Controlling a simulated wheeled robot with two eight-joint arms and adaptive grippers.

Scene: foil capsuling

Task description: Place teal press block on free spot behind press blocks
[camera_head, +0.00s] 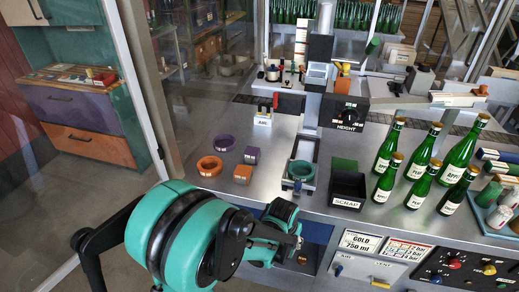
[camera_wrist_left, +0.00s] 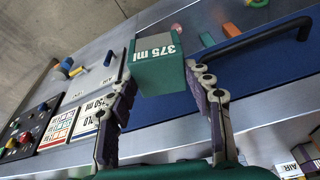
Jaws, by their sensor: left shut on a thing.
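The teal press block (camera_wrist_left: 163,72), marked 375 ml, is between the fingers of my left gripper (camera_wrist_left: 161,84) in the left wrist view. The gripper is shut on it. In the head view my left gripper (camera_head: 294,241) is low in front of the bench's front edge; I cannot make out the block there. A purple press block (camera_head: 252,155) and an orange press block (camera_head: 243,173) stand on the metal bench top, left of the press. Bare bench top (camera_head: 231,120) lies behind them. My right gripper is not in view.
A purple ring (camera_head: 224,142) and an orange ring (camera_head: 209,166) lie left of the blocks. A teal ring (camera_head: 302,170) is at the press. A black scrap bin (camera_head: 347,188) and several green bottles (camera_head: 418,154) stand to the right. A dark handle (camera_wrist_left: 262,38) shows in the left wrist view.

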